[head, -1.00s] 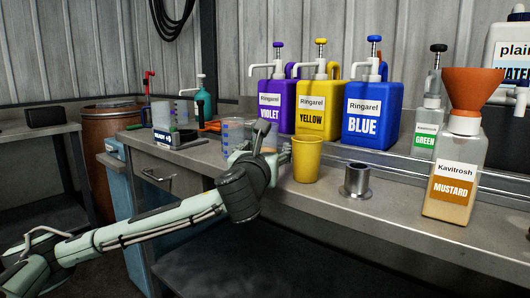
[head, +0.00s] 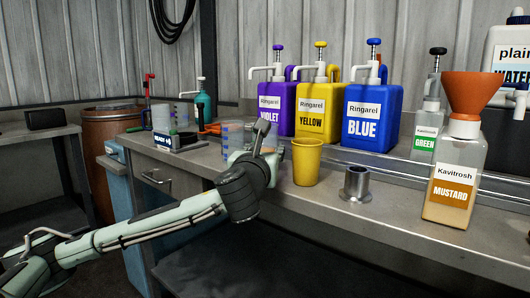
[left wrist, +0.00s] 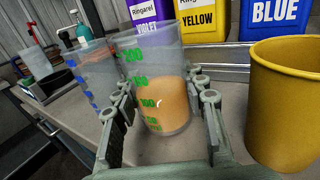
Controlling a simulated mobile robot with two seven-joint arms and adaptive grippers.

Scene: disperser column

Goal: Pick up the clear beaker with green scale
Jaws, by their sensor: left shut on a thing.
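The clear beaker with green scale (left wrist: 152,72) stands upright in the left wrist view, with orange-yellow content in its lower part. My left gripper (left wrist: 164,104) has one finger on each side of it and is shut on it, low on its wall. In the head view my left gripper (head: 262,142) is over the front of the bench and hides most or all of this beaker. A second clear beaker, with blue scale (left wrist: 94,72), is just left of it; it also shows in the head view (head: 232,136). My right gripper is not in view.
A yellow cup (head: 306,162) stands close to the right of my left gripper. Further right are a metal cylinder (head: 357,183) and the mustard bottle (head: 453,185). Violet (head: 276,106), yellow (head: 316,108) and blue (head: 370,118) jugs stand behind. A scale (head: 178,141) is at left.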

